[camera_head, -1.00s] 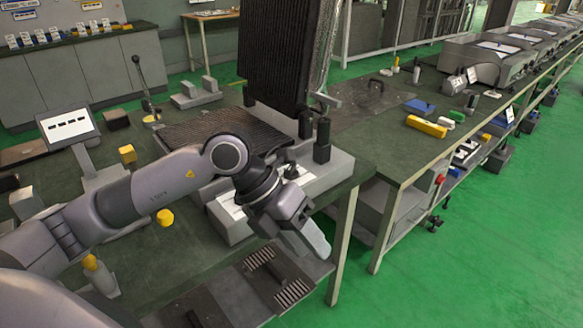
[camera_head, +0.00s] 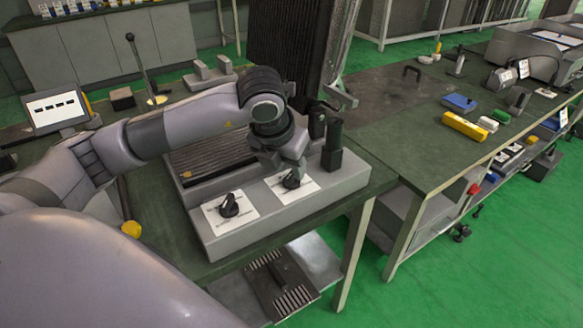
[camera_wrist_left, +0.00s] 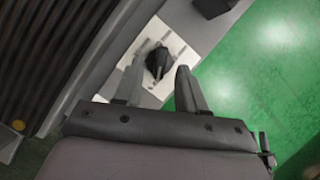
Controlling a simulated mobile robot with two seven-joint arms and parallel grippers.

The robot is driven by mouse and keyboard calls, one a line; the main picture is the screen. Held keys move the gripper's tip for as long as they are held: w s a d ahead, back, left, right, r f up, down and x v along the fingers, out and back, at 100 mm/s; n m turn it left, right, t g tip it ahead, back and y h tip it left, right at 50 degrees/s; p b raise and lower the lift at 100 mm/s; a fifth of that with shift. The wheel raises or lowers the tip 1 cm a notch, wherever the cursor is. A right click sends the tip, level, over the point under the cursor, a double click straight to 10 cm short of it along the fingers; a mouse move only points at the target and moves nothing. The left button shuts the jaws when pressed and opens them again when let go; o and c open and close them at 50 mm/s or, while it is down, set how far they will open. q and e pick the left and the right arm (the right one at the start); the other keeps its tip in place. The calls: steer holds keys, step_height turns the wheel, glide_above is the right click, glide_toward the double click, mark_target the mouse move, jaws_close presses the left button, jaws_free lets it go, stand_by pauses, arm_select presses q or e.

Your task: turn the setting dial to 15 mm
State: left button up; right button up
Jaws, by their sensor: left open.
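Two black dials sit on white label plates on top of the grey machine base: a left dial (camera_head: 229,206) and a right dial (camera_head: 291,180). The plate markings are too small to read, so I cannot tell which is the setting dial or its value. My left gripper (camera_head: 285,168) is just above the right dial, pointing down. In the left wrist view the gripper (camera_wrist_left: 160,84) is open, and a dial (camera_wrist_left: 158,62) shows between and slightly beyond its fingertips, with no clear contact. My right gripper is out of view.
Black upright posts (camera_head: 332,146) stand just right of the right dial. A tall dark ribbed panel (camera_head: 290,45) rises behind. A lever (camera_head: 137,62) and a tablet stand (camera_head: 57,110) are at left. The base's front edge near the left dial is clear.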

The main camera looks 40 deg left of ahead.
mark_target(292, 178)
arm_select(q)
steer(key=shift+x, duration=1.2)
steer(key=shift+c, duration=0.3)
jaws_close()
